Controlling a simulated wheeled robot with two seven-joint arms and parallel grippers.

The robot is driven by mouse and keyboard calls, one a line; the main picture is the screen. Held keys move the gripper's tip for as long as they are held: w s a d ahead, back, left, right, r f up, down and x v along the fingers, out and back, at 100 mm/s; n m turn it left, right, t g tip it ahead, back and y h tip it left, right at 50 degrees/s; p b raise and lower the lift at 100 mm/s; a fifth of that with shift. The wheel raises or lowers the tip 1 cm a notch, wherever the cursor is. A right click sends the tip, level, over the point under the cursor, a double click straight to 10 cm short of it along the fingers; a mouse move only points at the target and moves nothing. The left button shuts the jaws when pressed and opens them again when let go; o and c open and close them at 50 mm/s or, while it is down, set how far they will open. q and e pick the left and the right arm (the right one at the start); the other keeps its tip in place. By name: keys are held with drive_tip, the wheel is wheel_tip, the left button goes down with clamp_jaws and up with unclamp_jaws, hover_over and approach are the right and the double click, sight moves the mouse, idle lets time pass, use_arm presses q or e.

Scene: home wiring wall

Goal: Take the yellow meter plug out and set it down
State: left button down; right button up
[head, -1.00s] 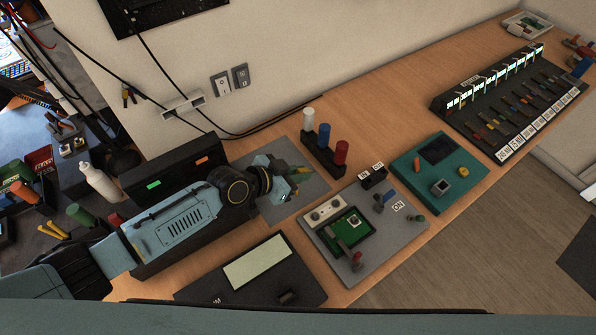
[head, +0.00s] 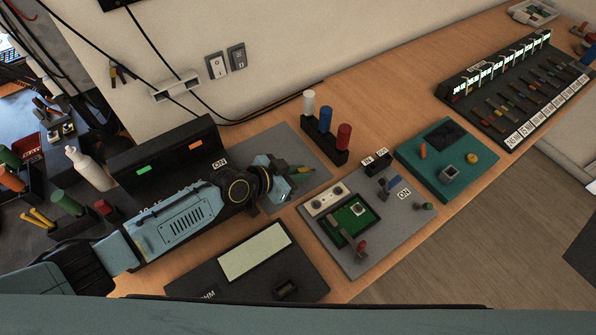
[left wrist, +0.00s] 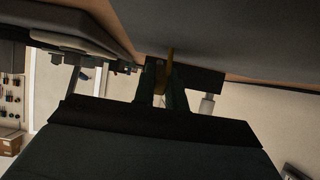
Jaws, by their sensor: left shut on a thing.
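My left gripper (head: 298,169) reaches in over the grey board behind the meter, its fingers pointing right. In the left wrist view its two dark green fingers (left wrist: 162,88) are closed on a thin yellow plug (left wrist: 170,54), whose tip sticks out beyond them. In the head view the plug is too small and covered to make out clearly. The black meter (head: 205,270) with a pale blank screen (head: 254,250) lies at the front of the bench, a dark socket block (head: 287,288) at its right end. The plug is apart from this block. My right gripper is not in view.
A rack with white, blue and red pegs (head: 325,143) stands just right of the gripper. A grey panel with a green board (head: 355,262) and a teal panel (head: 405,160) lie further right. A black box (head: 165,150) stands behind my arm. Bare wood shows behind the pegs.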

use_arm(q)
drive_tip(key=c, duration=1.4)
unclamp_jaws()
drive_tip(key=shift+o, duration=0.2)
wheel_tip(320, 180, up, 9)
drive_tip(key=p, duration=0.3)
drive_tip(key=shift+r, duration=0.55)
